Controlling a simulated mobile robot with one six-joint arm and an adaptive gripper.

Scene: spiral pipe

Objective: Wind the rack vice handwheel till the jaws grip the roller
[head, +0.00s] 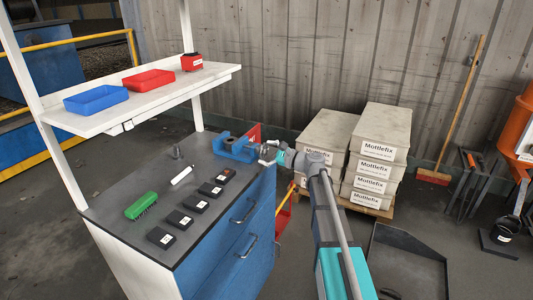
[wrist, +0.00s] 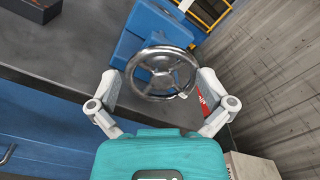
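The blue vice (head: 238,148) sits at the far right corner of the dark bench top. In the wrist view, its blue body (wrist: 150,35) is behind a round metal handwheel (wrist: 160,72) with spokes. My gripper (wrist: 160,76) faces the wheel, one finger on each side of the rim. The fingers are spread; a narrow gap seems to show at the left, and contact at the right is unclear. In the head view my gripper (head: 270,153) is at the vice's right end. The jaws' gap is not clear, and I cannot make out a roller in them.
A shelf (head: 150,97) with blue and red trays stands above. Stacked Mottlefix boxes (head: 328,135) stand beyond my arm.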

